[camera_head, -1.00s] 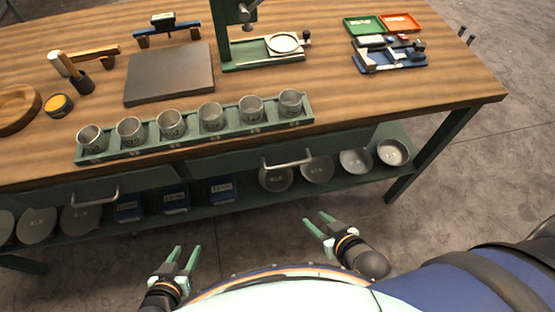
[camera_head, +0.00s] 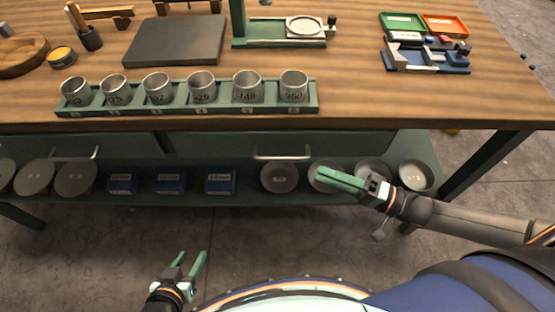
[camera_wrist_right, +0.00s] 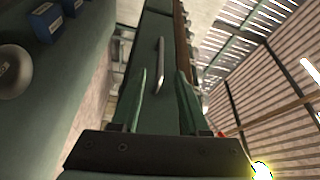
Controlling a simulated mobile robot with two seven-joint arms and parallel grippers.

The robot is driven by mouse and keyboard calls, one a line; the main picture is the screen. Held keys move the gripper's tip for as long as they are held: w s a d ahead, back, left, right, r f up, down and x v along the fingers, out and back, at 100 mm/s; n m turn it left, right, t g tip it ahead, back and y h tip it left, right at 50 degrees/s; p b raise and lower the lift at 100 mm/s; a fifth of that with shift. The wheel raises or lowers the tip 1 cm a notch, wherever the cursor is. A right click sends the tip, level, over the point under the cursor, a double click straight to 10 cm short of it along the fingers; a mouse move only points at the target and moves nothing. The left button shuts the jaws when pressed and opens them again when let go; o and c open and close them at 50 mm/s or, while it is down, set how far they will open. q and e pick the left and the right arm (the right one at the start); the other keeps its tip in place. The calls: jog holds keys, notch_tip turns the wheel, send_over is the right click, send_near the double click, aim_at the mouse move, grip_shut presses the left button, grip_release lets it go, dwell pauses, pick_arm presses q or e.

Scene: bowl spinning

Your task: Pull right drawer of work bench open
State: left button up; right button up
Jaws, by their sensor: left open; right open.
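The right drawer (camera_head: 215,146) of the work bench is under the tabletop, with a metal bar handle (camera_head: 282,155). It looks shut. My right gripper (camera_head: 338,180) is open and empty, to the right of the handle and slightly lower in the head view, fingers pointing left. In the right wrist view, the handle (camera_wrist_right: 161,66) shows beyond and between the two green fingers (camera_wrist_right: 161,82), apart from them. My left gripper (camera_head: 188,262) is open and empty, low in front of the bench.
The left drawer handle (camera_head: 75,155) is further left. Metal bowls (camera_head: 279,177) and blue boxes (camera_head: 171,181) stand on the lower shelf. A green rack (camera_head: 185,110) of several cups sits near the front edge of the tabletop. The floor (camera_head: 110,255) in front is clear.

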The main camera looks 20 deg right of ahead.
aim_at(277, 157)
jog(key=x, duration=1.2)
jog(key=shift+a+r, duration=0.1)
grip_shut()
dwell(1.0)
